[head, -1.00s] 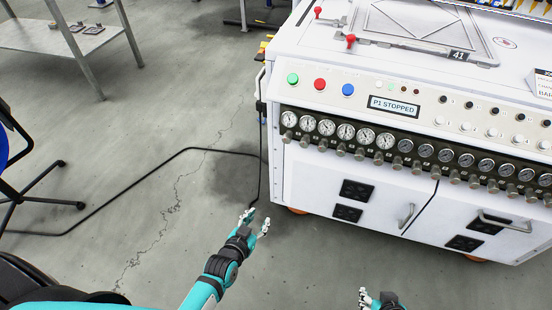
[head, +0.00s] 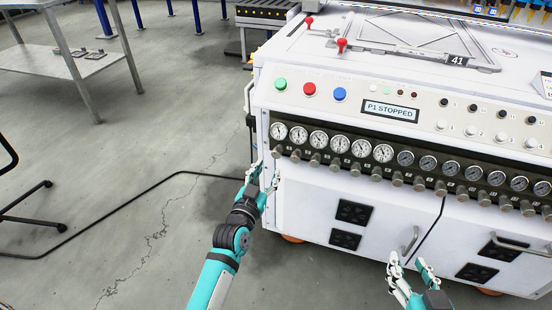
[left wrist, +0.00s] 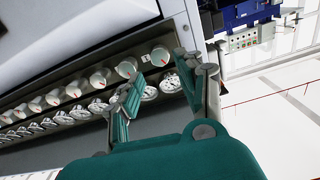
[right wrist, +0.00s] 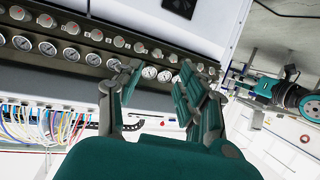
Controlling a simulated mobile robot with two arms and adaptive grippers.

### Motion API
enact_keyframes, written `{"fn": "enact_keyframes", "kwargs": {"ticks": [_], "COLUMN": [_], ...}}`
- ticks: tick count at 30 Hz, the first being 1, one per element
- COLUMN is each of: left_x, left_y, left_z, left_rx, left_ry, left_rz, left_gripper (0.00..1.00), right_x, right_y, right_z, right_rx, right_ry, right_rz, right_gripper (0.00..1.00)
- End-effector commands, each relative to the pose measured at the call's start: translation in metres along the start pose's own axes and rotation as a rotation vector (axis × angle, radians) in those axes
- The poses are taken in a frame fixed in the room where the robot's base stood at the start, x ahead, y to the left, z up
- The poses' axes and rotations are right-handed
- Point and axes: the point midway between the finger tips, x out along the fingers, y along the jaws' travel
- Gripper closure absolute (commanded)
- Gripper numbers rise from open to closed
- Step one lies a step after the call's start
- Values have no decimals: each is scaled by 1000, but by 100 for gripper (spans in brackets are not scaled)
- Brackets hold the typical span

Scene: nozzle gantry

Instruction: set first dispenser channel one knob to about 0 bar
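The white machine's dark panel carries a row of round gauges with small grey knobs below. The leftmost knob (head: 277,151) is under the leftmost gauge (head: 278,131). My left gripper (head: 265,171) is open and empty, just below and left of that knob. The needle readings are too small to tell. My right gripper (head: 411,266) is open and empty in front of the lower cabinet doors; its fingers also show in the right wrist view (right wrist: 160,82).
Green, red and blue buttons (head: 309,89) and a display reading "P1 STOPPED" (head: 390,110) sit above the gauges. Door handles (head: 410,240) stick out below. A metal table (head: 70,65) stands at the left. A black cable (head: 110,210) crosses the open floor.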

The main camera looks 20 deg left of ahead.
Motion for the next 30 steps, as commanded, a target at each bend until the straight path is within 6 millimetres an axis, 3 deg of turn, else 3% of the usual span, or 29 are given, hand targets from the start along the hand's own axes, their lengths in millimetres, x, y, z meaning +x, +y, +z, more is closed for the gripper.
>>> {"fn": "enact_keyframes", "kwargs": {"ticks": [9,15,28,30], "left_x": [56,75,81,81], "left_y": [0,0,0,0], "left_z": [1,2,1,1], "left_rx": [-3,-1,-1,-1], "left_ry": [1,0,-2,-2], "left_rz": [0,0,0,0], "left_gripper": [62,62,62,72], "right_x": [-2,-12,-17,-17], "right_y": [-10,-13,-14,-14], "right_z": [-64,-90,-100,-100], "right_rx": [5,8,10,10], "right_ry": [372,527,585,585], "right_rz": [-22,-31,-34,-34], "right_gripper": [60,60,60,60]}}
